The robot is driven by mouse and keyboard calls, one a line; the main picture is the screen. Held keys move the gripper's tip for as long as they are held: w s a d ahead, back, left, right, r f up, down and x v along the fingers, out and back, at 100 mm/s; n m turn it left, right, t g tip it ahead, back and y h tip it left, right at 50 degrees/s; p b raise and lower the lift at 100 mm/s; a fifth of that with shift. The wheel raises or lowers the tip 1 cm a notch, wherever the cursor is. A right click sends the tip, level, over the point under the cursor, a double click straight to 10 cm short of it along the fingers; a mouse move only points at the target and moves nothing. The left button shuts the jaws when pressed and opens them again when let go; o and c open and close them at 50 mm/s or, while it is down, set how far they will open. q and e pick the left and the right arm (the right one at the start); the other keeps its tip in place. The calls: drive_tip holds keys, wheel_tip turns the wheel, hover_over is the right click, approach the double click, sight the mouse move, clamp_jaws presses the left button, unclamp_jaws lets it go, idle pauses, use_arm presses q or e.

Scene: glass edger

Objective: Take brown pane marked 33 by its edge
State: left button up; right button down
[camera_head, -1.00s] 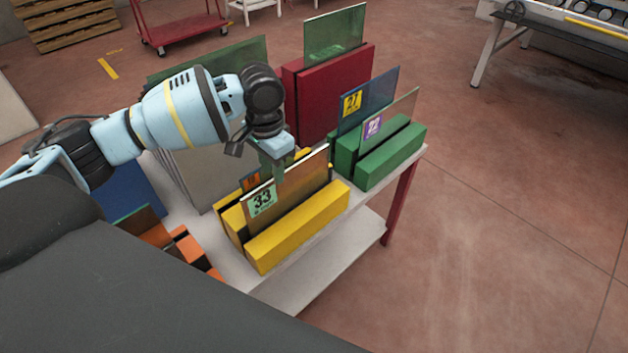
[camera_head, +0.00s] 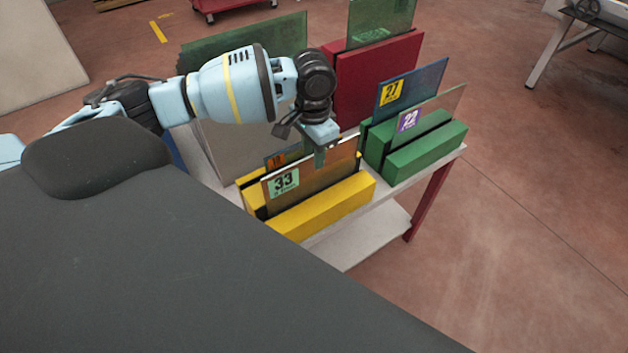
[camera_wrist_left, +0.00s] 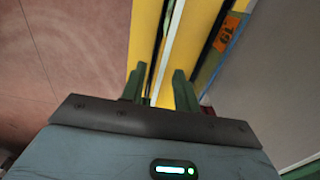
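The brown pane marked 33 (camera_head: 318,180) stands upright in a yellow slotted rack (camera_head: 322,208), its green label at the near left corner. My left gripper (camera_head: 322,155) is over the pane's top edge, right of the label. In the left wrist view its two green fingers (camera_wrist_left: 159,90) are apart, and the pane's pale edge (camera_wrist_left: 167,48) runs down between them. I cannot tell whether either finger touches the glass. My right gripper is in neither current view.
Behind it in the rack is a pane with an orange label (camera_head: 277,161), which also shows in the wrist view (camera_wrist_left: 226,33). A green rack (camera_head: 428,154) holds panes marked 27 (camera_head: 412,88) and 22 (camera_head: 437,110). A red rack (camera_head: 375,70) stands behind. Open floor lies to the right.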

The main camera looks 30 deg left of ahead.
use_arm(q)
hover_over(314, 183)
wheel_tip(314, 183, down, 5)
drive_tip(key=shift+w+a, duration=0.1)
clamp_jaws()
drive_tip(key=shift+r, duration=0.15)
